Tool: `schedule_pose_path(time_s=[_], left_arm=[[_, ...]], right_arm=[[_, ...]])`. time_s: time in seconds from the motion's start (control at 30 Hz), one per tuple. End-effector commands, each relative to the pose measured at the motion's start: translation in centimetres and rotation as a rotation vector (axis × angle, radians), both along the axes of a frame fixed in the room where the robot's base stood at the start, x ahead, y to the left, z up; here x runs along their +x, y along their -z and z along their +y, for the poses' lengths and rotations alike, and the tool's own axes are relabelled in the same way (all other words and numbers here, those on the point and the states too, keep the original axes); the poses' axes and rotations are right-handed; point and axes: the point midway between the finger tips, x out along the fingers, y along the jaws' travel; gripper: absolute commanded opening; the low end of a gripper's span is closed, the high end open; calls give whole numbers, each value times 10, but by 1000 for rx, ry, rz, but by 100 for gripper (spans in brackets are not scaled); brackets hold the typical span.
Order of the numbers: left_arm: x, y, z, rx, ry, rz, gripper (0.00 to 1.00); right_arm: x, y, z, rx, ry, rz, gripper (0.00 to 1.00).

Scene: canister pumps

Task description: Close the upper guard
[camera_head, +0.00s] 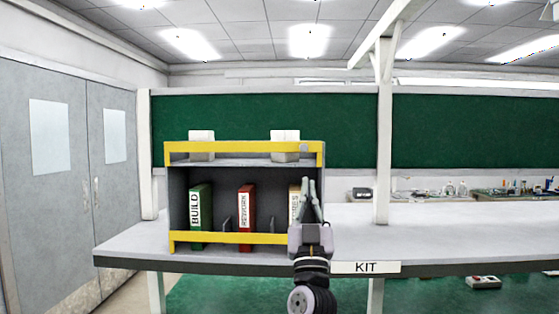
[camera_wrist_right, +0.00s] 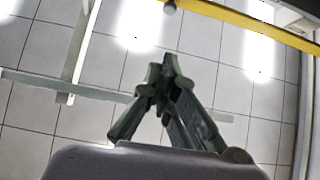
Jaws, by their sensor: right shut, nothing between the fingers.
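The shelf unit (camera_head: 174,200) stands on the bench, with a dark frame and two yellow bars. The upper guard (camera_head: 240,147) is the yellow bar across its top front edge, with a small grey piece near its right end. It looks level; I cannot tell whether it is latched. A yellow bar (camera_wrist_right: 262,22) also crosses the upper right of the right wrist view. My right gripper (camera_head: 309,182) points upward in front of the unit's right side, below the upper guard and apart from it. Its fingers (camera_wrist_right: 167,72) are shut and empty. My left gripper is out of view.
A lower yellow bar (camera_head: 230,238) crosses the unit's bottom front. Green, red and pale binders (camera_head: 246,210) stand inside, the pale one partly behind my gripper. Two white items (camera_head: 285,140) sit on top. The bench right of the unit (camera_head: 440,235) is mostly clear.

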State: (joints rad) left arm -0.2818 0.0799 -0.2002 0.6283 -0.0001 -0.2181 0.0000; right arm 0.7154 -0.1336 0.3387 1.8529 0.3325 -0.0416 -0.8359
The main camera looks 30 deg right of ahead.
Motion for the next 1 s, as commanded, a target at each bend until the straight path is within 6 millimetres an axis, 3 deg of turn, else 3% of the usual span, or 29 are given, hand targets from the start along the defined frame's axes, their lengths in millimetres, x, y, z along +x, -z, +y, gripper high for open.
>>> schedule_pose_path(time_s=[0.13, 0.3, 0.57, 0.8, 1.0], left_arm=[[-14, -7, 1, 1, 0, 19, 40], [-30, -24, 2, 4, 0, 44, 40], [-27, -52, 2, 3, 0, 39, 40], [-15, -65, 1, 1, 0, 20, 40], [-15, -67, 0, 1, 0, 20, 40]], right_arm=[[3, -10, -7, 20, -12, -16, 0], [21, -37, -18, 17, -11, -13, 0], [53, -79, -37, 15, -9, -9, 0], [80, -78, -53, 13, -10, -8, 0], [88, -76, -57, 15, -10, -9, 0]])
